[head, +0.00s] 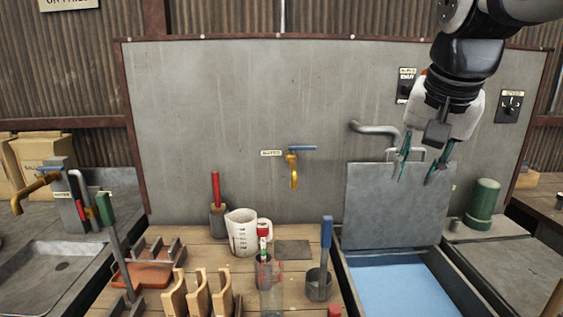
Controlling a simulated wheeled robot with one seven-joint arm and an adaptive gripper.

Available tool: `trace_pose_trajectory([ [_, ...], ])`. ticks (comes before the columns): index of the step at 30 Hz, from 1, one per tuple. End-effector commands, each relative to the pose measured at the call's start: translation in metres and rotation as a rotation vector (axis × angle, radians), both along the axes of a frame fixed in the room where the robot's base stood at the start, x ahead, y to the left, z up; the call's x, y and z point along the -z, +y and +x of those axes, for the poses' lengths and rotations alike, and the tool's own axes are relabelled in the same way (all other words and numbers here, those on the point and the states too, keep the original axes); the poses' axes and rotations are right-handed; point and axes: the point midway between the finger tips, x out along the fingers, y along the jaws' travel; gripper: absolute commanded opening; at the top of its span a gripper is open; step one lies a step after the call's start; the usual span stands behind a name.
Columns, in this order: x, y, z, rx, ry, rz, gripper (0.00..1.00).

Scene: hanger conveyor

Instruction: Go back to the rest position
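My gripper (416,180) is at the upper right and points down. Its two teal fingers are spread apart with nothing visible between them. The panel stands at the back of a basin (405,285) with a light blue bottom.
A wooden bench holds a measuring jug (241,237), a red-handled tool (215,190), a blue-handled tool (326,240) in a cup and wooden racks (198,295). A yellow tap (293,172) is on the wall. A green cylinder (483,203) stands right of the panel.

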Motion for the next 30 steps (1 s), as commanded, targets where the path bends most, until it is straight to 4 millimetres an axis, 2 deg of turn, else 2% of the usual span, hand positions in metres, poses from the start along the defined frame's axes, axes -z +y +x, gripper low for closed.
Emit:
trace_pose_trajectory([
  [1,0.010,0.005,-0.027,-0.055,0.008,-0.025,0.30],
  [6,0.054,0.014,-0.105,-0.262,0.040,-0.099,0.30],
  [9,0.081,0.018,-0.144,-0.371,0.054,-0.130,0.30],
  [12,0.105,0.020,-0.171,-0.457,0.064,-0.152,0.30],
  [15,0.122,0.021,-0.189,-0.514,0.071,-0.164,0.30],
  [18,0.129,0.022,-0.197,-0.540,0.074,-0.170,0.30],
  [30,0.131,0.022,-0.197,-0.546,0.075,-0.170,0.30],
])
